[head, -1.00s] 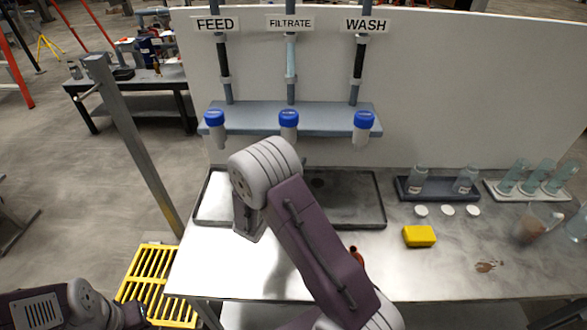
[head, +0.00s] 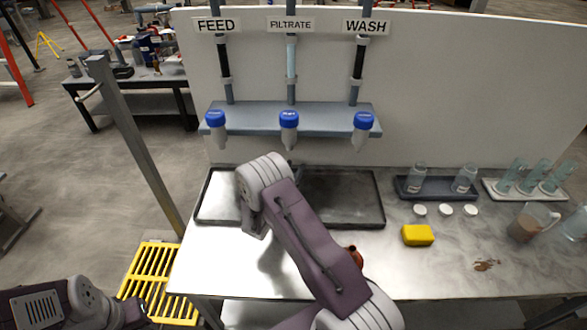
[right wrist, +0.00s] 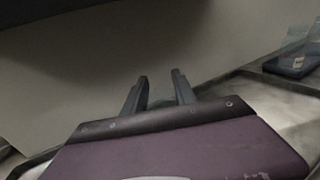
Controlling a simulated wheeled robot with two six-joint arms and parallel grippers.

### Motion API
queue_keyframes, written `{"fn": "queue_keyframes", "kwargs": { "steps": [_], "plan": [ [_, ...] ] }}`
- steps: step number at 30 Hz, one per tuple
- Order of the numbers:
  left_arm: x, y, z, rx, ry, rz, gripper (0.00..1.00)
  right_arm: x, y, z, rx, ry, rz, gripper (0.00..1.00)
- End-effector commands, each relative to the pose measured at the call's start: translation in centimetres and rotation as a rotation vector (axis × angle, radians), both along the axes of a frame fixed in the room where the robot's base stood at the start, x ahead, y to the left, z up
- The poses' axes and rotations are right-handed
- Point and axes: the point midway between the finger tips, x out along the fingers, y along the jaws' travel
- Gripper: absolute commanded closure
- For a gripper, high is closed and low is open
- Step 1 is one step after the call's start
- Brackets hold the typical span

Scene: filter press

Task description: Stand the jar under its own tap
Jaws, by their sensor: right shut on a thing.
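My right arm reaches over the bench toward the dark drip tray (head: 345,226), and it hides its gripper in the head view. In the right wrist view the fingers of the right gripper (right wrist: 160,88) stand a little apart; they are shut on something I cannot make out. Two clear jars, one left (head: 416,178) and one right (head: 464,179), stand in a dark rack (head: 438,194). Above the drip tray hang three blue-topped taps: FEED (head: 216,120), FILTRATE (head: 289,120) and WASH (head: 363,122). My left gripper is out of view; only its arm shows at lower left.
Several white lids (head: 445,210) lie in front of the rack. A yellow block (head: 417,236), a red item (head: 354,254), a beaker of brown liquid (head: 532,224) and a rack of tubes (head: 527,190) stand on the bench. A grey post (head: 135,150) rises at left.

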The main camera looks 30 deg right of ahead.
Motion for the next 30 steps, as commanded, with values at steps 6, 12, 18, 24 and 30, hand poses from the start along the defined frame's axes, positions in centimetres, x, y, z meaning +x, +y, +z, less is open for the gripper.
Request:
{"fn": "queue_keyframes", "kwargs": {
  "steps": [6, 12, 18, 24, 30],
  "plan": [
    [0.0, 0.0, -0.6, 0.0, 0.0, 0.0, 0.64, 0.0, 0.0, -0.6, 0.0, 0.0, 0.0, 1.0],
    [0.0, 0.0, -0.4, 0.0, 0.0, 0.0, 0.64, 0.0, 0.0, -0.3, 0.0, 0.001, 0.0, 0.45],
    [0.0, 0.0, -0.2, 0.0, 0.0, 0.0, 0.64, 0.0, 0.0, -0.1, 0.0, 0.0, 0.0, 0.45],
    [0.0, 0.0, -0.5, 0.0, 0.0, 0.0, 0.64, -1.3, 2.2, -0.1, 0.0, 0.004, 0.005, 0.45],
    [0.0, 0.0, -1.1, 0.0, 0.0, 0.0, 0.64, -4.1, 6.0, -0.1, 0.0, 0.001, 0.007, 0.45]
  ]
}}
